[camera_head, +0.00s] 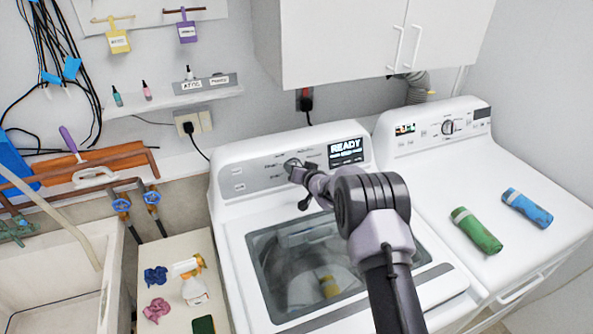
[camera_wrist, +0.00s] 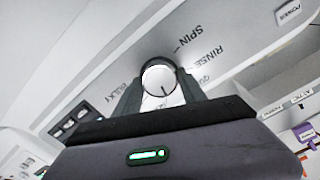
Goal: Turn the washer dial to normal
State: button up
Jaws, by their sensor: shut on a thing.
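The white washer (camera_head: 232,195) stands in the middle of the head view, its display (camera_head: 346,149) reading READY. Its round washer dial (camera_head: 291,164) sits on the grey control panel, partly hidden by my gripper (camera_head: 298,174). In the wrist view the dial (camera_wrist: 159,80) shows as a white disc with a dark pointer line running down toward my gripper's body. My gripper (camera_wrist: 160,88) is shut on the dial, with one finger on each side. The labels SPIN, RINSE and BULKY are readable around it. I cannot make out a normal label.
A dryer (camera_head: 545,165) stands to the right, with a green roll (camera_head: 476,231) and a blue roll (camera_head: 527,208) on top. A white cabinet (camera_head: 345,45) hangs above. At left are a sink (camera_head: 60,270) and a small stand with a spray bottle (camera_head: 190,283).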

jog(key=shift+m, duration=0.8)
jog(key=o, duration=1.4)
jog(key=shift+c, duration=0.2)
jog(key=v, duration=1.7)
jog(key=shift+s+p, duration=0.2)
jog(key=shift+p, duration=0.15)
